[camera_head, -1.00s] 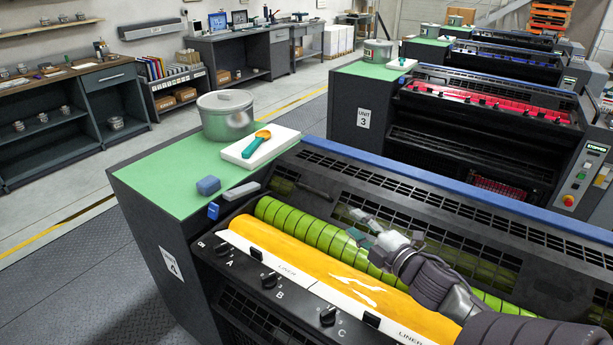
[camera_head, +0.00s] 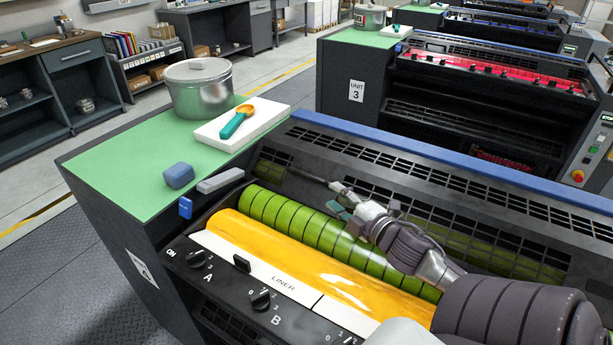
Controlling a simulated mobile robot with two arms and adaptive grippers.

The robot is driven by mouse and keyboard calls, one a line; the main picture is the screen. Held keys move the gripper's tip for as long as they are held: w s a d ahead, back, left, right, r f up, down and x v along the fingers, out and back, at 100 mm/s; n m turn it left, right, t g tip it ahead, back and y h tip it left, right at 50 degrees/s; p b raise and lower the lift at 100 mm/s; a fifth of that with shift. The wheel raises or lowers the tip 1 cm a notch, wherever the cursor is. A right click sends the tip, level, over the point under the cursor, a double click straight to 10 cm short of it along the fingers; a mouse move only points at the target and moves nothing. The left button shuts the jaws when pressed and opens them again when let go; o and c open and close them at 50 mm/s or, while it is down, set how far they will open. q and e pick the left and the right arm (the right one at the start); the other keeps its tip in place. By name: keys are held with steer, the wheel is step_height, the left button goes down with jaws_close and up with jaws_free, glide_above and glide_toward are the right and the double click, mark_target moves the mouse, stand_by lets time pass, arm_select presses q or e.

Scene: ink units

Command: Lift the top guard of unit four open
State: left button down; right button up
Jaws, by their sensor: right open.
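Unit four, with its label (camera_head: 141,268) on the side panel, fills the front of the view. Its top guard (camera_head: 296,164) is the dark slotted panel behind the rollers, below a blue edge bar (camera_head: 400,157); green shows through its slots. The guard looks lowered, but I cannot tell surely. My right gripper (camera_head: 338,199) is open, its fingers pointing left, above the green roller (camera_head: 285,217) and close to the guard's front edge. I cannot tell whether it touches the guard. My right arm hides part of the roller and guard. My left gripper is not in view.
Yellow ink (camera_head: 300,258) lies in front of the green roller, beside a white liner (camera_head: 250,265) and black knobs. The green side top (camera_head: 130,165) holds a metal pot (camera_head: 198,95), a white slab (camera_head: 255,122) with a teal scoop, and a blue block (camera_head: 179,175). Unit three (camera_head: 357,91) stands behind.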

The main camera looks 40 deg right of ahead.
mark_target(313, 180)
steer(key=w, duration=0.4)
steer(key=w+p, duration=0.1)
steer(key=w, duration=0.3)
steer(key=w+d, duration=0.1)
steer(key=w, duration=0.2)
steer(key=shift+w+f, duration=0.3)
steer(key=shift+w, duration=0.1)
jaws_close()
